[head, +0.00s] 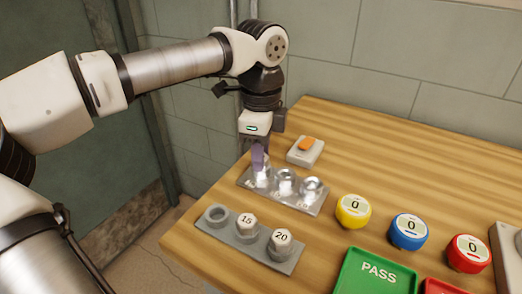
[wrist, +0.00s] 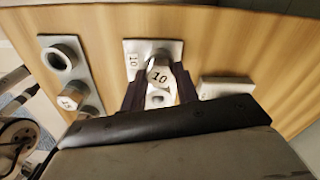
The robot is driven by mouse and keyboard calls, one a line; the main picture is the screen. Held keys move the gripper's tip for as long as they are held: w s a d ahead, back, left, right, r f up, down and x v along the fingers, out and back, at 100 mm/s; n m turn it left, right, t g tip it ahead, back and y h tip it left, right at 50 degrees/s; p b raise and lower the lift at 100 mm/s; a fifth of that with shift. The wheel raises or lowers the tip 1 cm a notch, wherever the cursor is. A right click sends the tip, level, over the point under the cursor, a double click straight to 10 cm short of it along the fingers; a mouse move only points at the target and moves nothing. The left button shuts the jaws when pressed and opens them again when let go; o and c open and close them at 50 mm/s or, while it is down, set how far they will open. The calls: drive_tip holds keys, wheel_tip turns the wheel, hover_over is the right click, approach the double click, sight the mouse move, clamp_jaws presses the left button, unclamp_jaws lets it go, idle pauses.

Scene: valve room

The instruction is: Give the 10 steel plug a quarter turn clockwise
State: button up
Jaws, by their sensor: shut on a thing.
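The steel plug marked 10 (wrist: 158,76) shows between my gripper's dark fingers in the wrist view. My gripper (head: 259,161) points down at the left end of a silver plate (head: 300,204) and is shut on the plug. In the wrist view a flat corner of that plate (wrist: 131,61) carries a printed 10 beside the plug. The plug is at the plate's left position; how deep it sits is hidden by the fingers.
A grey rack (head: 257,253) in front has an empty ring and plugs marked 15 (head: 246,222) and 20 (head: 281,239). Behind the plate is a box with an orange button (head: 305,147). Yellow (head: 354,210), blue (head: 408,231) and red (head: 468,252) counters stand right, with a green PASS tray (head: 376,275).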

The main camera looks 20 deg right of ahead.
drive_tip(key=shift+m, duration=1.5)
drive_tip(key=shift+m+p, duration=0.4)
drive_tip(key=shift+m, duration=0.7)
drive_tip(key=shift+f+m, duration=0.15)
drive_tip(key=shift+m, duration=0.25)
drive_tip(key=m, duration=0.3)
drive_tip(key=shift+a, duration=0.15)
drive_tip(key=shift+f, duration=0.1)
